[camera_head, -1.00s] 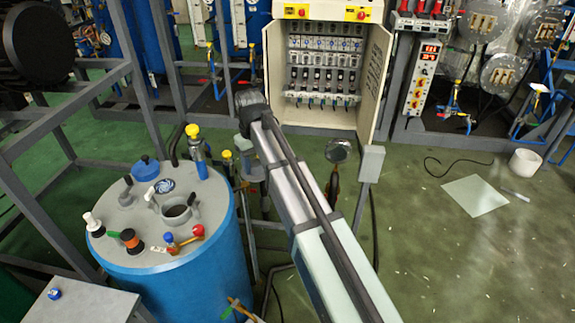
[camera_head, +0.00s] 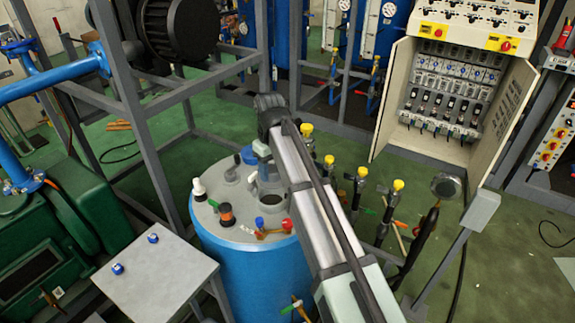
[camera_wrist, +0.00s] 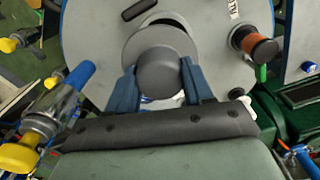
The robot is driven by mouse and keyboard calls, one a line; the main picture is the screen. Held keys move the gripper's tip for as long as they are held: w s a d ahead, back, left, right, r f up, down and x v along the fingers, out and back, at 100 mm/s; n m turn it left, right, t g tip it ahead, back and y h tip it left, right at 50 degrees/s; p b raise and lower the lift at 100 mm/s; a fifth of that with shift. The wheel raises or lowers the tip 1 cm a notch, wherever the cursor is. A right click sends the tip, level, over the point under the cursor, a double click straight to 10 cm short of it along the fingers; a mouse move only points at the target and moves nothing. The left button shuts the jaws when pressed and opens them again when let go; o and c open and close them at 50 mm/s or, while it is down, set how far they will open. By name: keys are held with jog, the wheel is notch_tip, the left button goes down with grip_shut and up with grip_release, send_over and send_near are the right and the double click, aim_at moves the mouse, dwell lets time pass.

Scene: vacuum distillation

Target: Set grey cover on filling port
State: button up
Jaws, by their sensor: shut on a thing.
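My gripper (camera_wrist: 159,78) is shut on the grey cover (camera_wrist: 160,68), a round dark-grey piece with a finger on each side in the wrist view. The filling port (camera_head: 268,204) is the round dark opening on the grey lid of the blue vessel (camera_head: 240,265). In the head view my gripper (camera_head: 262,153) is above the lid, behind the port, and my arm hides the lid's right side.
An orange-and-black knob (camera_head: 227,214), a white-topped fitting (camera_head: 199,188) and a red-and-blue valve (camera_head: 272,228) stand on the lid near the port. Yellow-capped valves (camera_head: 390,200) stand to the right. A grey side table (camera_head: 155,270) is at the front left.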

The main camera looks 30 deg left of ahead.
jog(key=shift+s+a+f, duration=0.15)
jog(key=shift+s+f, duration=0.05)
jog(key=shift+s, duration=0.2)
jog(key=shift+f, duration=0.1)
jog(key=shift+f, duration=2.6)
jog(key=shift+f, duration=0.5)
dwell(0.6)
jog(key=o, duration=1.3)
jog(key=shift+o, duration=0.4)
jog(key=shift+o, duration=1.3)
jog(key=shift+r, duration=0.15)
